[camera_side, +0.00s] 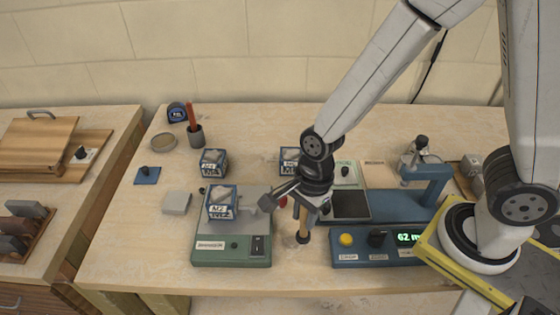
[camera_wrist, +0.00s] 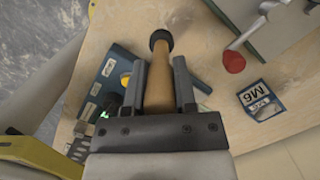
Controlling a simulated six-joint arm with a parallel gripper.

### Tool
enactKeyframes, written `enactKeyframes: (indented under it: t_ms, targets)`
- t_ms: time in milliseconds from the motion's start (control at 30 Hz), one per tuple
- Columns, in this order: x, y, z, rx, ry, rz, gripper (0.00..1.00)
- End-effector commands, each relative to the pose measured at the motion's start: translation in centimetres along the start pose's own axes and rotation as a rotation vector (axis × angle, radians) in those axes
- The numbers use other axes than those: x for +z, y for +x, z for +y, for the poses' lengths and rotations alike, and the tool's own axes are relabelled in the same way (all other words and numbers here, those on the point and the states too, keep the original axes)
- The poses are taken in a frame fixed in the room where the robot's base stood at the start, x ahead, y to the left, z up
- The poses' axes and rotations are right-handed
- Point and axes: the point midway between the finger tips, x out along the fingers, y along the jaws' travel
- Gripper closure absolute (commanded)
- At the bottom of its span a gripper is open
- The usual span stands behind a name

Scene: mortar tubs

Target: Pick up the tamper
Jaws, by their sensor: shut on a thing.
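The tamper (camera_side: 303,224) has a light wooden handle and a dark round end. It hangs roughly upright below my gripper (camera_side: 303,203), between the green device and the blue device. In the wrist view the tamper's handle (camera_wrist: 160,85) lies between the two fingers of my gripper (camera_wrist: 160,75), which is shut on it. The dark end points away from the palm. The upper part of the handle is hidden by the gripper. I cannot tell for sure whether the dark end touches the table.
A green device (camera_side: 231,262) carrying a labelled tub (camera_side: 221,203) stands left of the tamper. A blue device (camera_side: 400,205) with a lit display and yellow button (camera_side: 346,240) stands right. Another tub (camera_side: 213,163) is behind. The front table edge is close.

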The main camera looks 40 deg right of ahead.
Motion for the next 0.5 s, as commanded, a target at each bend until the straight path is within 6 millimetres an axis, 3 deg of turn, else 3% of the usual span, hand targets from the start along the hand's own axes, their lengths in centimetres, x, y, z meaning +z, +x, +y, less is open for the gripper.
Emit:
enactKeyframes:
  t_ms: [200,500]
  targets:
    - [0.5,-2.8,-0.1,-0.005,0.0,-0.002,1.0]
    - [0.8,-5.3,-0.1,-0.004,0.0,-0.001,1.0]
